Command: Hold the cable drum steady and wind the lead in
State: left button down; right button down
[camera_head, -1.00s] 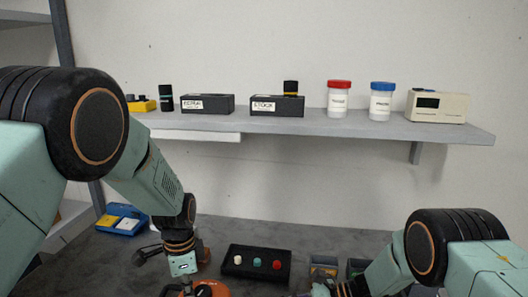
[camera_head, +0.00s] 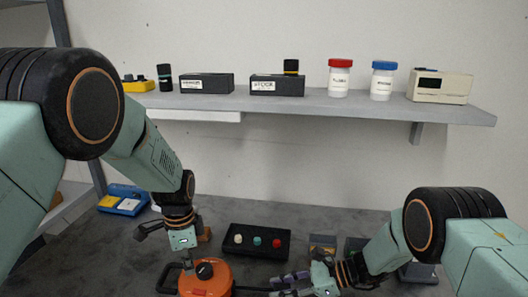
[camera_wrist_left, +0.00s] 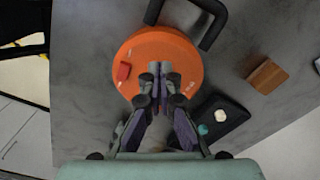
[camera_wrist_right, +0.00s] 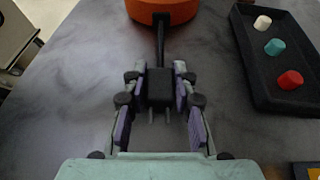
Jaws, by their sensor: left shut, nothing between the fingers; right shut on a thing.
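The orange cable drum (camera_head: 215,285) lies on the grey table, with a red patch and a black handle (camera_head: 168,278) at its side. It also shows in the left wrist view (camera_wrist_left: 188,62). My left gripper (camera_wrist_left: 160,74) is shut and empty over the drum and covers its middle; I cannot tell whether it touches. In the head view a dark knob (camera_head: 205,270) shows on the drum's top. My right gripper (camera_wrist_right: 158,76) is shut on the black plug (camera_wrist_right: 160,90). The black lead (camera_wrist_right: 160,42) runs from the plug to the drum.
A black tray (camera_head: 235,252) with white, teal and red knobs stands behind the lead. A blue box (camera_head: 122,208) sits at the back left. A wall shelf (camera_head: 330,108) carries boxes and jars. Bare table lies beside the drum.

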pick_arm(q)
jog(key=shift+w, duration=0.45)
jog(key=shift+a, duration=0.25)
jog(key=shift+a, duration=0.25)
notch_tip(320, 180, up, 6)
dwell(0.7)
jog(key=shift+s+d, duration=0.1)
jog(key=shift+s+d+f, duration=0.25)
jog(key=shift+s+f, duration=0.15)
jog(key=shift+f, duration=0.6)
jog(key=shift+s+d+f, duration=0.3)
jog(key=shift+s+f, duration=0.05)
jog(key=shift+f, duration=0.65)
jog(key=shift+s+d+f, duration=0.25)
jog(key=shift+s+f, duration=0.15)
jog(key=shift+f, duration=0.6)
